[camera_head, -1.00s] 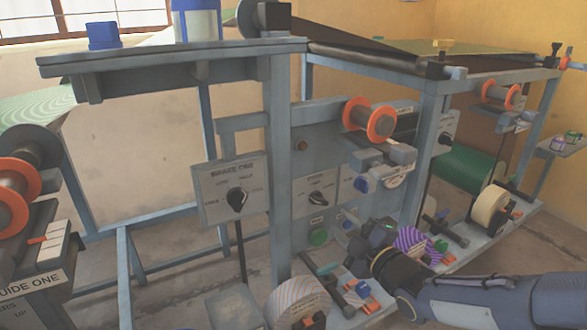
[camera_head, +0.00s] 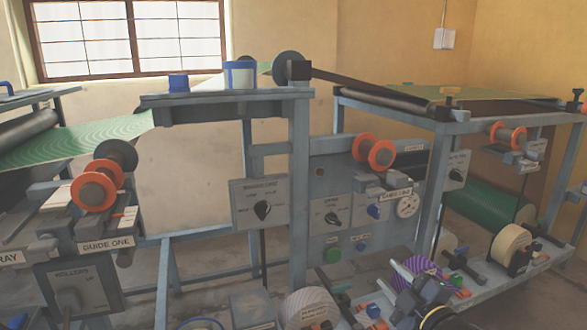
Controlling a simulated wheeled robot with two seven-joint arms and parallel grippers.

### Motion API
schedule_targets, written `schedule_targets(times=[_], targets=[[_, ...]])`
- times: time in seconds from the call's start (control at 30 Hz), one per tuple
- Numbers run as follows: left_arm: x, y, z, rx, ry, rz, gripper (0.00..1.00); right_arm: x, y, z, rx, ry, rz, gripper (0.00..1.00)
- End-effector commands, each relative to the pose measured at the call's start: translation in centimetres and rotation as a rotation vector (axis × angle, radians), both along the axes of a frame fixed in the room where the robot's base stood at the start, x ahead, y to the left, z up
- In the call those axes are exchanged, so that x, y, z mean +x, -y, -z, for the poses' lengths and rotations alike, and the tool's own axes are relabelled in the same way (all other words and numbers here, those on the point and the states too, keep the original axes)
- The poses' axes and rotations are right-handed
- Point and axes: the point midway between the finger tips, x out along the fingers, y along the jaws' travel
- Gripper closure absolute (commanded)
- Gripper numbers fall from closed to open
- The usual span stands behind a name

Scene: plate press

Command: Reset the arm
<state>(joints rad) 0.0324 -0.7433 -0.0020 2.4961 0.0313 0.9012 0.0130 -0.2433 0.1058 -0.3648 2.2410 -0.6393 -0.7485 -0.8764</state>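My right gripper (camera_head: 414,290) is at the bottom right of the head view, in front of the lower shelf of the machine. It is dark grey and seen from behind and above. A purple-and-white striped roll (camera_head: 419,264) shows just beyond it, and I cannot tell whether they touch. Only a short piece of my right arm shows at the bottom edge. My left gripper is not in view.
The blue-grey press frame (camera_head: 299,190) fills the middle, with orange-flanged rollers (camera_head: 375,155) and a dial panel (camera_head: 262,205). A pale roll (camera_head: 312,308) and a cream roll (camera_head: 512,247) are low down. The guide one unit (camera_head: 107,243) stands left. Bare floor shows behind the frame.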

Motion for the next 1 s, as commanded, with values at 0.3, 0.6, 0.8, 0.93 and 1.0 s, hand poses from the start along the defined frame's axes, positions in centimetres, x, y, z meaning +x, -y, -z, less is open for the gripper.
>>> schedule_targets(times=[0.3,0.6,0.8,0.93,1.0], targets=[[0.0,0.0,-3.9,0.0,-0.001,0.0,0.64,-1.2,1.8,-3.3,0.097,-0.119,0.074,0.66],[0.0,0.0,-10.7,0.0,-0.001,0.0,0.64,-4.4,4.3,-8.8,0.3,-0.339,0.205,0.66],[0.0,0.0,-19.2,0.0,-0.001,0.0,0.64,-9.8,5.5,-15.2,0.558,-0.6,0.348,0.66],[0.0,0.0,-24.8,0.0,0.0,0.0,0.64,-14.6,5.0,-19.2,0.746,-0.799,0.444,0.66],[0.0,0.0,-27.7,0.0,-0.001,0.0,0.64,-17.4,4.4,-21.3,0.839,-0.905,0.494,0.66]])
